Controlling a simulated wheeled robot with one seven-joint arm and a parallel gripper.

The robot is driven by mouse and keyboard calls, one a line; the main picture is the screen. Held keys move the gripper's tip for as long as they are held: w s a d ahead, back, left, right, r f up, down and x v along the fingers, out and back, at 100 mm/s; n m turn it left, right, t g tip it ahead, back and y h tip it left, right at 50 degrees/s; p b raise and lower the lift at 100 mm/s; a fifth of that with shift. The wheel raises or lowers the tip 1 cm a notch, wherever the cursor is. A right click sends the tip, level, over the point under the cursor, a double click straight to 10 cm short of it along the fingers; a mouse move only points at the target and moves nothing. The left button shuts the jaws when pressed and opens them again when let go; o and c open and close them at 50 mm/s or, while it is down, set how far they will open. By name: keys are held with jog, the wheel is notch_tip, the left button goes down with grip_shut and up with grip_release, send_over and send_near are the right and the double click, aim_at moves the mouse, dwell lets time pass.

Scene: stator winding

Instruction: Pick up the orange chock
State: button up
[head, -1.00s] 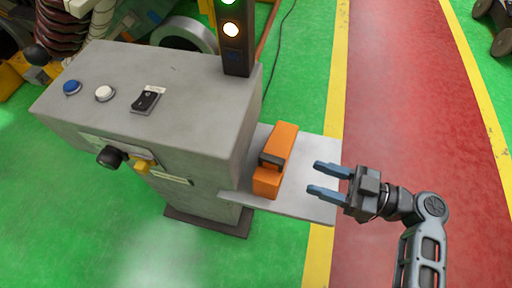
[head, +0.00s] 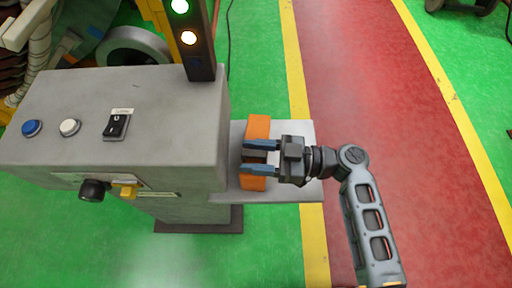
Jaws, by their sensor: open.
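The orange chock (head: 257,127) lies on the light grey side shelf (head: 305,189) of the grey cabinet. It has a dark handle (head: 254,155) across its middle. My gripper (head: 261,157) comes in from the right, with its two blue fingers pointing left over the chock. The fingers are apart, one on each side of the dark handle as seen from above. The jaws are open. The fingers cover parts of the chock, and I cannot tell whether they touch it.
The grey control cabinet (head: 150,90) stands directly left of the chock, with buttons, a switch and a black knob (head: 93,190). A signal tower (head: 196,45) rises at its back right corner. The red floor lane (head: 400,130) on the right is clear.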

jog(key=shift+c, duration=0.3)
grip_shut()
jog(key=shift+r, duration=0.1)
dwell(0.4)
